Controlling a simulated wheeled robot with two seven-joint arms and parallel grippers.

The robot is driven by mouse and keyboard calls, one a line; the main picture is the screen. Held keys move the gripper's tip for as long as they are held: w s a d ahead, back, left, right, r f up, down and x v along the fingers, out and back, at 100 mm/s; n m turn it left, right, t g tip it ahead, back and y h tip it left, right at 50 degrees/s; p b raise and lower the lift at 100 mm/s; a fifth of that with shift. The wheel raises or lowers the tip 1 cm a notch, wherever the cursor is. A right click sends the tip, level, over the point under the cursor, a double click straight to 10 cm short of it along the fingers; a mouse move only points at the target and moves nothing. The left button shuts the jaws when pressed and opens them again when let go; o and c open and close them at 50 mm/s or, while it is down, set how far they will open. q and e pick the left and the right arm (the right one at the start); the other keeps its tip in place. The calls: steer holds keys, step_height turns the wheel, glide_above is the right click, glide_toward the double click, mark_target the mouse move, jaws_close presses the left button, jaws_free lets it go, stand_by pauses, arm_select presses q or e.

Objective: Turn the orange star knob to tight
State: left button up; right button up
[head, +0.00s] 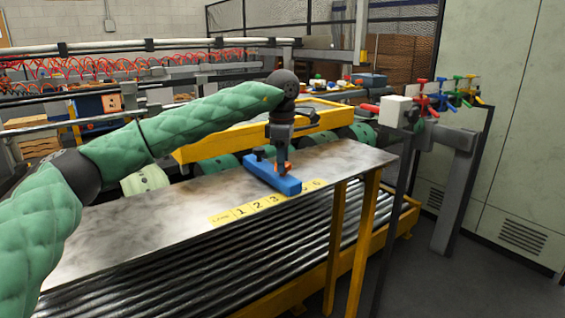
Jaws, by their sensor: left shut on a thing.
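The orange star knob (288,168) is on top of a blue block (262,178) on the metal plate. Only small orange parts of it show. My left gripper (281,166) points down over the knob and is shut on it, with its fingers hiding much of the knob. The knob's turn angle and any tight mark cannot be made out. My right gripper is out of view.
The metal plate (130,222) has a yellow number strip (242,211) along its front edge. Black rollers (215,262) and yellow legs lie below. A post with coloured valve handles (424,104) stands at the right. The plate left of the block is clear.

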arm_select(q)
steer(key=shift+f, duration=0.1)
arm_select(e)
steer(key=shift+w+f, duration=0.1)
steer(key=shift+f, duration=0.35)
arm_select(q)
steer(key=o, duration=1)
steer(key=shift+r, duration=0.55)
step_height(320, 180, up, 7)
steer(key=shift+f+b, duration=0.1)
steer(key=shift+b, duration=0.55)
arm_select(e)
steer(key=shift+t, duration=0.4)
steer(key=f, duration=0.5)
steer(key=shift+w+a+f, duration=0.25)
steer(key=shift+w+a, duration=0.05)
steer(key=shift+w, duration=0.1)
